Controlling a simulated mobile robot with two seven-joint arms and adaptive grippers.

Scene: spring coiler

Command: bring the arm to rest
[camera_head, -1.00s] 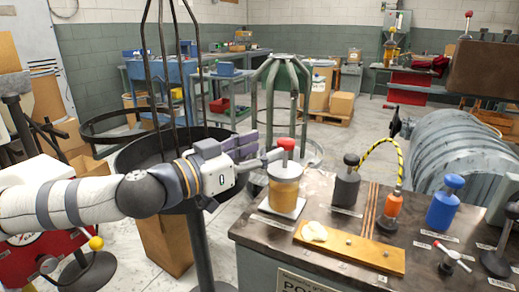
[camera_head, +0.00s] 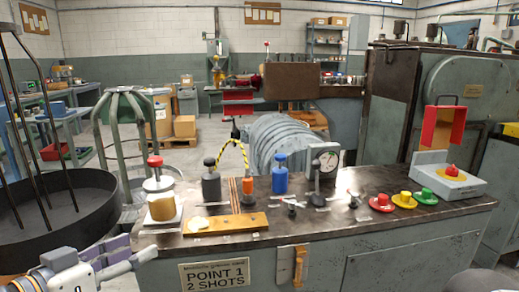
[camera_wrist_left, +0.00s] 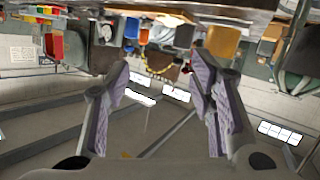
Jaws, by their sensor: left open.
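My left gripper (camera_head: 128,256) is at the lower left of the head view, in front of the bench's left end and below its top. Its purple-padded fingers (camera_wrist_left: 160,88) stand apart in the left wrist view, with nothing between them. The grease jar with a red knob (camera_head: 161,200) stands upright on the left end of the bench top (camera_head: 340,222), apart from the gripper. Most of the left arm is outside the head view. My right gripper is not in view.
The bench holds a yellow board (camera_head: 226,225), a black-knobbed bottle (camera_head: 211,184), an orange bottle (camera_head: 248,189), a blue bottle (camera_head: 280,178), a dial gauge (camera_head: 325,160), and coloured buttons (camera_head: 404,200). A large dark pan (camera_head: 60,215) stands at the left.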

